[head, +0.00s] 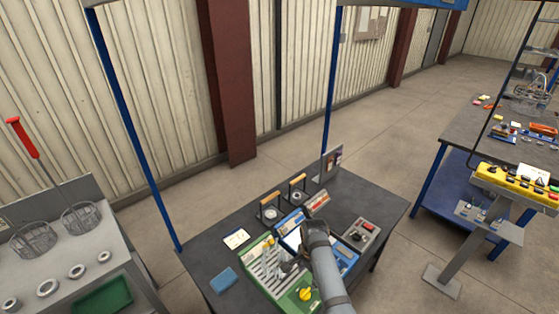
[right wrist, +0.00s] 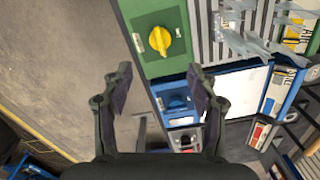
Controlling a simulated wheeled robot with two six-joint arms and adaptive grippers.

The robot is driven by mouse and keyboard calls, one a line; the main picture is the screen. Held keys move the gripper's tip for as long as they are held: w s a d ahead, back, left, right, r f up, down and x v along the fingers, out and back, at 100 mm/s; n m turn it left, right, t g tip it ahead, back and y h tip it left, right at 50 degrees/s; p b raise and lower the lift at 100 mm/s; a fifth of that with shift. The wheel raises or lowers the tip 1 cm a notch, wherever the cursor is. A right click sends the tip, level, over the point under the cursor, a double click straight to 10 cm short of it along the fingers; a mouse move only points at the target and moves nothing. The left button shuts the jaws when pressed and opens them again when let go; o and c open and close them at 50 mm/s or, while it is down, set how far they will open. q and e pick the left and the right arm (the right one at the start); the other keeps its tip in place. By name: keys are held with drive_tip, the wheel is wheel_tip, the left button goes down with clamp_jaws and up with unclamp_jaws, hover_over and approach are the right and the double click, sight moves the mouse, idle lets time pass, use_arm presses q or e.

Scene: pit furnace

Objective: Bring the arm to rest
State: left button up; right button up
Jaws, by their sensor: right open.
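My right arm (head: 328,270) comes in from the bottom of the head view and reaches over the dark workbench (head: 205,260). My right gripper (head: 288,266) is small and partly hidden there, close over the green and blue units. In the right wrist view my right gripper (right wrist: 158,78) is open, with nothing between its fingers. Beyond its fingertips are the green unit (right wrist: 160,15) with a yellow knob (right wrist: 160,41) and the blue unit with a blue knob (right wrist: 178,102). The gripper looks apart from them. My left gripper is in neither view.
Tools with wooden handles (head: 270,197), a grey box with a red button (head: 362,233) and a blue pad (head: 224,280) lie on the bench. Blue posts (head: 330,110) rise from it. A grey table with wire baskets (head: 82,218) stands left, a yellow control panel (head: 515,185) right.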

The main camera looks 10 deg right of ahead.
drive_tip(key=s+d+r+n+t, duration=0.1)
drive_tip(key=s+d+n, duration=0.4)
drive_tip(key=s, duration=0.2)
drive_tip(key=s+d+r+n+t, duration=0.1)
drive_tip(key=s+d+r+n, duration=0.1)
drive_tip(key=s+d+n, duration=0.4)
drive_tip(key=s+a+r+n+t+h, duration=0.1)
drive_tip(key=s+r+n+t, duration=0.15)
drive_tip(key=s+r, duration=0.4)
drive_tip(key=s+d+f+g+b, duration=0.1)
drive_tip(key=s+f, duration=0.1)
drive_tip(key=f, duration=1.3)
drive_tip(key=s+d+f+g+b, duration=0.1)
drive_tip(key=d+f+b, duration=0.1)
drive_tip(key=f, duration=1.3)
drive_tip(key=s+f+g+b, duration=0.1)
drive_tip(key=s+f+b, duration=0.1)
drive_tip(key=s+f, duration=1.6)
drive_tip(key=shift+s+d+f, duration=0.25)
drive_tip(key=shift+s+d, duration=0.05)
